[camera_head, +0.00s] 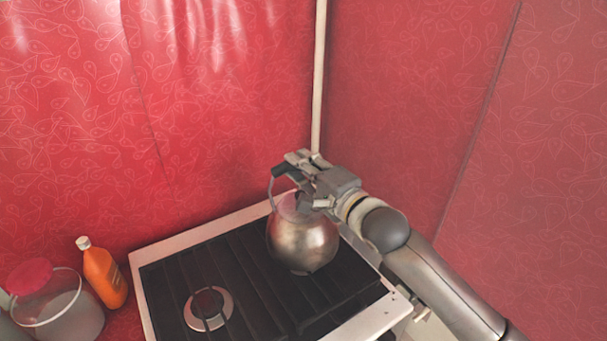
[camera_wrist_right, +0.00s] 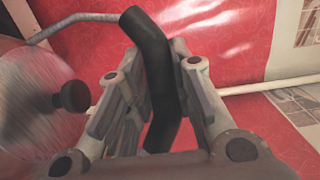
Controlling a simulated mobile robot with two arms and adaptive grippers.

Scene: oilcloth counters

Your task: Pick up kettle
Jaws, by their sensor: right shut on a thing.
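The kettle (camera_head: 303,243) is a round, dull metal pot with a dark handle on a thin metal bracket. In the head view it is upright over the right side of the black stove top (camera_head: 165,277); I cannot tell whether it touches the grate. My right gripper (camera_head: 297,172) is at the top of the kettle, shut on its handle. In the right wrist view the dark handle (camera_wrist_right: 155,75) runs between the two fingers of my right gripper (camera_wrist_right: 158,105), and the kettle's body and lid knob (camera_wrist_right: 72,96) show at the left. My left gripper is not in view.
An orange bottle (camera_head: 104,277) and a glass jar with a red lid (camera_head: 62,312) stand left of the stove. Red patterned walls meet in a corner close behind the stove, with a pale pipe (camera_head: 319,80) there. The stove's left burner (camera_head: 208,308) is clear.

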